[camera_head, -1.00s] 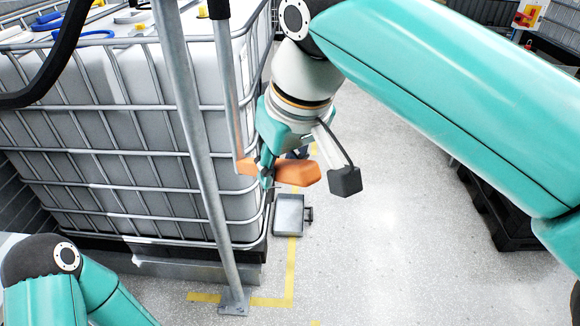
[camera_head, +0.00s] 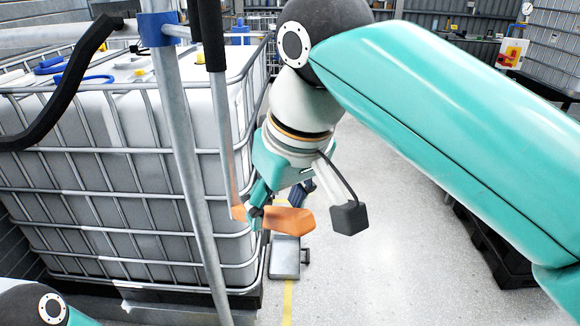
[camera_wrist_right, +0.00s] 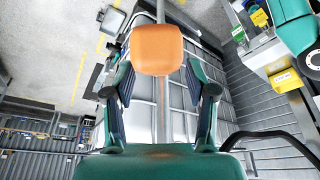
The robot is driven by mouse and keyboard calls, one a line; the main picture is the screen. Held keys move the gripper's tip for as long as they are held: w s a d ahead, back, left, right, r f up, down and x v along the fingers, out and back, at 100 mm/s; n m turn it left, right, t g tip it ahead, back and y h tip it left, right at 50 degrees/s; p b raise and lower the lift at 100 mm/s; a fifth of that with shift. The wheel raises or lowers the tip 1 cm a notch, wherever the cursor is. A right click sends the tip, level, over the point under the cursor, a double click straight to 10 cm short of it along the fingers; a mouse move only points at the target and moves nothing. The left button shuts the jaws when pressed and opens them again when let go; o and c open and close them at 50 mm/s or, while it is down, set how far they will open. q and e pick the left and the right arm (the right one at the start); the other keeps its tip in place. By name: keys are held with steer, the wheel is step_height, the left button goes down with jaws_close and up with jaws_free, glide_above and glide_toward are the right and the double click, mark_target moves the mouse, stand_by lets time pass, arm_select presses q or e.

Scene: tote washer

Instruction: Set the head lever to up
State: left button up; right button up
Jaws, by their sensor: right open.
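An orange paddle-shaped handle (camera_head: 288,219), which I take to be the head lever's, lies roughly level in the head view beside the caged white tank. It also shows in the wrist view (camera_wrist_right: 158,50), in front of a grey rod. How it joins the rod is hidden. My right gripper (camera_head: 276,211) is open, with its fingers around the handle in the head view. In the wrist view its fingertips (camera_wrist_right: 158,76) stand apart on either side of the handle's near end, with gaps visible. My left gripper is out of view; only my left arm shows at bottom left.
The caged tank (camera_head: 110,170) fills the left side. A slanted grey post (camera_head: 188,150) and a thin rod with a black sleeve (camera_head: 211,35) stand before it. A grey box (camera_head: 285,258) sits on the floor. Open floor (camera_head: 400,230) lies to the right.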

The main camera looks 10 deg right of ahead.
steer(key=v, duration=0.8)
steer(key=shift+s+d+r, duration=0.1)
steer(key=shift+s+r, duration=0.2)
steer(key=shift+r, duration=0.25)
